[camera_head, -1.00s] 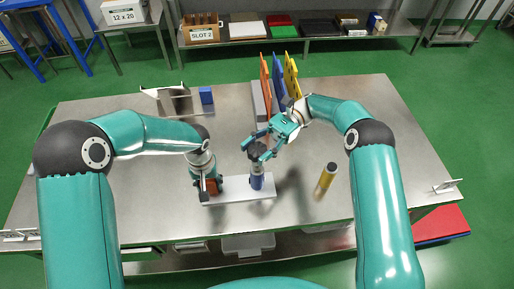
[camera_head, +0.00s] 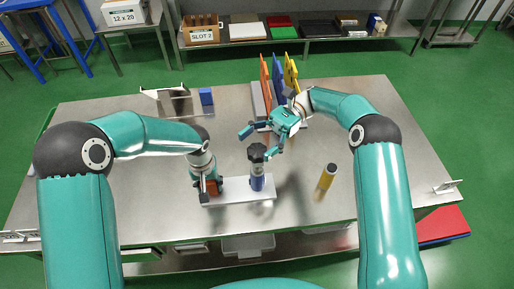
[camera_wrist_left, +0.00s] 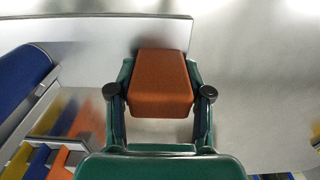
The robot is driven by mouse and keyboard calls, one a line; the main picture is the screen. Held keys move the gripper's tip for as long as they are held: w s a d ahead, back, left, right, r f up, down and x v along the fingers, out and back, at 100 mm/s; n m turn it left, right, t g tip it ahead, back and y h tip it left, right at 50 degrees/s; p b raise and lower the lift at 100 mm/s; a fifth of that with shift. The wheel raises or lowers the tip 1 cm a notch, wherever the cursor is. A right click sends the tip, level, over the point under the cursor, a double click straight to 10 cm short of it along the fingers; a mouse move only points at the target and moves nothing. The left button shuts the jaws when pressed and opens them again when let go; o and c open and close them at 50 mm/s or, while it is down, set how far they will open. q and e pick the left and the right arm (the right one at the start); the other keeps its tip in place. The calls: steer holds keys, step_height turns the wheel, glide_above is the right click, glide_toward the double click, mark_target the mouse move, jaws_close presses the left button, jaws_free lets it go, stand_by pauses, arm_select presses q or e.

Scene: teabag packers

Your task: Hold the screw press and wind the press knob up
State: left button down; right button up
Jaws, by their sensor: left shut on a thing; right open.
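The screw press stands near the front middle of the table on a white base plate (camera_head: 236,196). My left gripper (camera_head: 211,188) is shut on that block. In the left wrist view the block (camera_wrist_left: 160,84) sits between the two fingers, with the blue column (camera_wrist_left: 20,78) at the left. My right gripper (camera_head: 257,143) is open and empty, above and slightly right of the knob, its fingers angled down toward it.
A yellow cylinder with a dark top (camera_head: 326,180) stands right of the press. Orange, blue and yellow upright panels (camera_head: 279,80) stand behind my right gripper. A small blue box (camera_head: 206,96) and a metal holder (camera_head: 172,101) are at the back left.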

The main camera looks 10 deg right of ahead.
mark_target(258, 150)
step_height(258, 150, up, 7)
steer(key=shift+f, duration=0.1)
stand_by(0.4)
steer(key=shift+w+a+f+t, duration=0.15)
steer(key=shift+a+t, duration=0.05)
steer(key=shift+t, duration=0.1)
steer(key=f+t, duration=0.1)
steer(key=w+f+t+y, duration=0.1)
steer(key=f, duration=0.1)
steer(key=shift+f+m, duration=0.2)
steer(key=shift+m, duration=0.2)
steer(key=d+f+m+t+y, duration=0.3)
steer(key=d+f+m+t, duration=0.25)
steer(key=d, duration=0.65)
steer(key=shift+t, duration=0.45)
steer(key=a, duration=0.3)
steer(key=s+a, duration=0.1)
steer(key=a, duration=0.7)
steer(key=shift+s+a+f, duration=0.15)
steer(key=shift+a+f, duration=0.05)
steer(key=shift+f, duration=0.2)
